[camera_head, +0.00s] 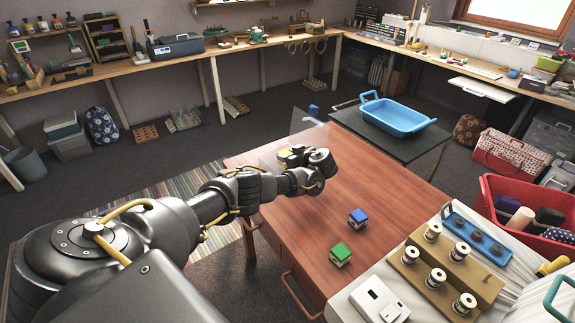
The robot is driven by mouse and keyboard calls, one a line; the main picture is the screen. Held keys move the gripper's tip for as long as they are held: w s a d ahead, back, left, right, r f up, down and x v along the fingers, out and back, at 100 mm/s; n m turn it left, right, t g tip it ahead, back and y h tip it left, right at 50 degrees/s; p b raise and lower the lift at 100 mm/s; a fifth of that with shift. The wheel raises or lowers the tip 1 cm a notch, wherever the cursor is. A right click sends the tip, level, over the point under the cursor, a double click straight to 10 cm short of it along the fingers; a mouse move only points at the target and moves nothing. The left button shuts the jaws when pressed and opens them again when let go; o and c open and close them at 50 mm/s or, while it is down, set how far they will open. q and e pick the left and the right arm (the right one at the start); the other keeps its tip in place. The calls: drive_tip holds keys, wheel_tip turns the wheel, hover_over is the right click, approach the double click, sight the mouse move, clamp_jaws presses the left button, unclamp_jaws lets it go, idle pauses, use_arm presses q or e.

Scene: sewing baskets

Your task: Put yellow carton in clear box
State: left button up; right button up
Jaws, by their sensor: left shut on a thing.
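My left gripper (293,157) reaches over the far end of the red-brown table. It is shut on the yellow carton (283,155), of which only a small part shows beside the fingers. The clear box (309,131) has see-through walls and stands at the table's far left edge, right by the gripper. The gripper and carton overlap the box in this view, and I cannot tell whether the carton is inside it or above it. My right gripper is not in view.
A green carton (340,254) and a blue carton (358,217) lie on the wooden table (300,232) nearer to me. A small blue object (313,110) shows by the clear box. A blue tray (397,117) sits beyond. Thread spools and a red basket (487,200) are at right.

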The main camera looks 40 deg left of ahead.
use_arm(q)
wheel_tip(320, 180, down, 3)
drive_tip(key=shift+r, duration=0.15)
drive_tip(key=shift+f, duration=0.35)
drive_tip(key=shift+f+b, duration=0.25)
drive_tip(key=shift+b, duration=0.05)
drive_tip(key=o, duration=1)
drive_tip(key=shift+r, duration=0.1)
